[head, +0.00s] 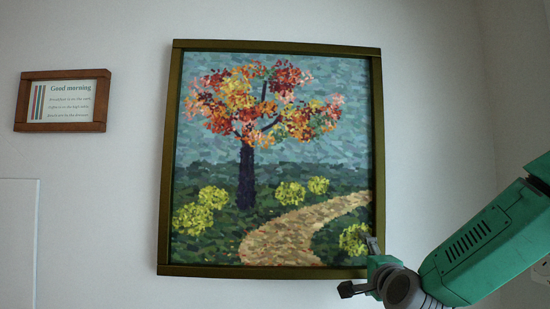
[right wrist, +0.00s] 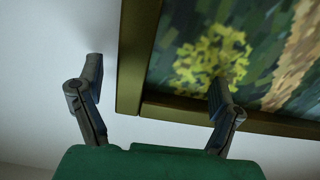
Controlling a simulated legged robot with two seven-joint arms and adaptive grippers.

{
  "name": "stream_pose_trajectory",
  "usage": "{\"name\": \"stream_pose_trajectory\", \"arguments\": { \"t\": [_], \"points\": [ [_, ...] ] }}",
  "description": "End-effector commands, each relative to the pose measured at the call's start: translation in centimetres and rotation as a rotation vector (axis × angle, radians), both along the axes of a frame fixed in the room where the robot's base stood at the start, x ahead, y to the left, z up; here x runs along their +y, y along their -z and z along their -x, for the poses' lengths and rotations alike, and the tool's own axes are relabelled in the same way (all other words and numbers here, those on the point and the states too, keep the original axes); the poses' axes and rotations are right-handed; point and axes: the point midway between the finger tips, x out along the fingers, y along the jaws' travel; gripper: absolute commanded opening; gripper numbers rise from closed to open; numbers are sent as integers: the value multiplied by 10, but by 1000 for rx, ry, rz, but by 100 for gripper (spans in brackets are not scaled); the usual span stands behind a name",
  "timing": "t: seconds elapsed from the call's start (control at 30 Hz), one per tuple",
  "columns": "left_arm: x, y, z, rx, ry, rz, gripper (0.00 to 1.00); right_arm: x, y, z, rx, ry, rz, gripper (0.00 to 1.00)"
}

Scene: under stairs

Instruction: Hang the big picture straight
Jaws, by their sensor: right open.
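The big picture (head: 168,150) hangs on the wall, a painted tree with a path in a dark gold-brown frame. In the head view its top edge slopes slightly down to the right, while its bottom edge looks nearly level. My right gripper (head: 359,267) is open at its lower right corner. One finger lies below the frame's bottom edge, the other overlaps the right edge. In the right wrist view, the frame corner (right wrist: 128,103) shows between the spread fingers of the gripper (right wrist: 155,80). I cannot tell whether they touch the frame. My left gripper is out of view.
A small wood-framed "Good morning" sign (head: 62,101) hangs to the left, apart from the big picture. A pale panel edge (head: 20,240) stands at the lower left.

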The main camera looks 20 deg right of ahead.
Motion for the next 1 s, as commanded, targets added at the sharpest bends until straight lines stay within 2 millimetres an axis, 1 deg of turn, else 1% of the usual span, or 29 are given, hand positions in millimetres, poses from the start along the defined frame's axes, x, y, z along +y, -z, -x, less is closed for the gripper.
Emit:
{"name": "stream_pose_trajectory", "arguments": {
  "t": [1.0],
  "points": [
    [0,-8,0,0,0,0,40,0,-13,0,0,0,0,86]
  ]
}}
